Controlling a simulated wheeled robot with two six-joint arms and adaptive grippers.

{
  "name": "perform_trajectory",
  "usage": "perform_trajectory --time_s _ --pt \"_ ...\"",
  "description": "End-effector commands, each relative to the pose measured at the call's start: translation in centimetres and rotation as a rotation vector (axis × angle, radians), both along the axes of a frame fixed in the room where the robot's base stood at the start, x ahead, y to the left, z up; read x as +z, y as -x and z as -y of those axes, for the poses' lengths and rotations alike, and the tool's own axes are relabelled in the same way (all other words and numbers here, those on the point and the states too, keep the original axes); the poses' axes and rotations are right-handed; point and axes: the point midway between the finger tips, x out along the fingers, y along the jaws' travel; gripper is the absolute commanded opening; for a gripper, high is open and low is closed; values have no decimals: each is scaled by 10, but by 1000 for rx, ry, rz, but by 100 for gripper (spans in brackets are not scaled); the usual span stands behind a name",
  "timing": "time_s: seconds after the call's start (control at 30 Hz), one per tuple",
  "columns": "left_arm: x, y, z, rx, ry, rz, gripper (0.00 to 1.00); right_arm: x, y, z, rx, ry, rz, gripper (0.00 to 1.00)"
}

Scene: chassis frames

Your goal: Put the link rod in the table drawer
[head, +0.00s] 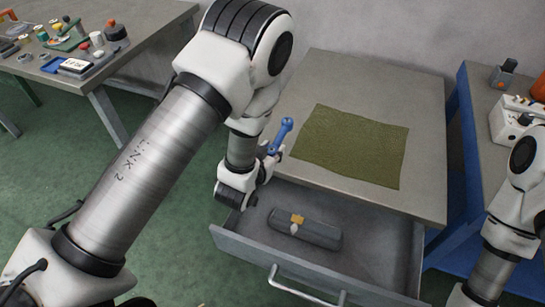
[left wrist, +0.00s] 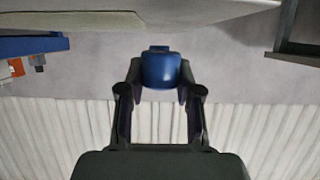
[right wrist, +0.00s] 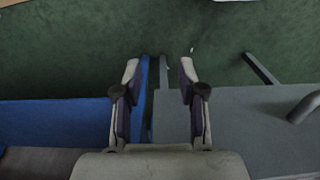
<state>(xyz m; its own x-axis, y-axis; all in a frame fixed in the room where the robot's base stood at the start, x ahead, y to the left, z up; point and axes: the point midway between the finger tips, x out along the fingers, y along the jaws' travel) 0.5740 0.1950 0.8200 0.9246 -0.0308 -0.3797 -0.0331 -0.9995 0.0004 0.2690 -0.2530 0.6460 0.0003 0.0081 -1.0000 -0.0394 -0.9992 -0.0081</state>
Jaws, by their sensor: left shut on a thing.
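The link rod (head: 282,133) is blue with a rounded end. My left gripper (head: 269,155) is shut on it and holds it tilted above the left edge of the table, near the open drawer. The blue rod also shows end-on between the fingers in the left wrist view (left wrist: 161,70). The table drawer (head: 260,250) is pulled open below the tabletop (head: 425,150). A dark grey case (head: 318,233) with a yellow latch lies inside it. My right gripper (right wrist: 158,85) is open and empty in the right wrist view; its fingers are outside the head view.
A green cloth (head: 350,145) lies on the tabletop. A bench with several small items (head: 75,65) stands at the back left. A blue-framed bench (head: 480,110) with devices stands at the right. The drawer has bare floor around the case.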

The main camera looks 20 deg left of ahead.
Motion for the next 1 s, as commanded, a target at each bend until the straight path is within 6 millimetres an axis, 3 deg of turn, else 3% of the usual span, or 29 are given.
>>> perform_trajectory --time_s 0.1,0.2,0.4,0.77,0.8,0.87,1.0 --pt "-4 -29 -10 3 1 3 0 -7 0 0 0 0 0 40" --pt "-6 -40 -14 0 0 1 0 -10 0 0 0 0 0 40" --pt "-41 -42 -14 -1 -2 -1 0 -38 0 0 0 0 -1 40" --pt "-43 -42 -14 -1 -2 -1 0 -38 0 0 0 0 0 40" --pt "-43 -41 -14 0 -1 -2 38 -38 0 0 0 0 0 40" --pt "-42 -41 -14 -1 -2 -2 59 -37 0 0 0 0 -1 40" --pt "-42 -41 -14 0 -1 -2 59 -37 0 0 0 0 0 40"
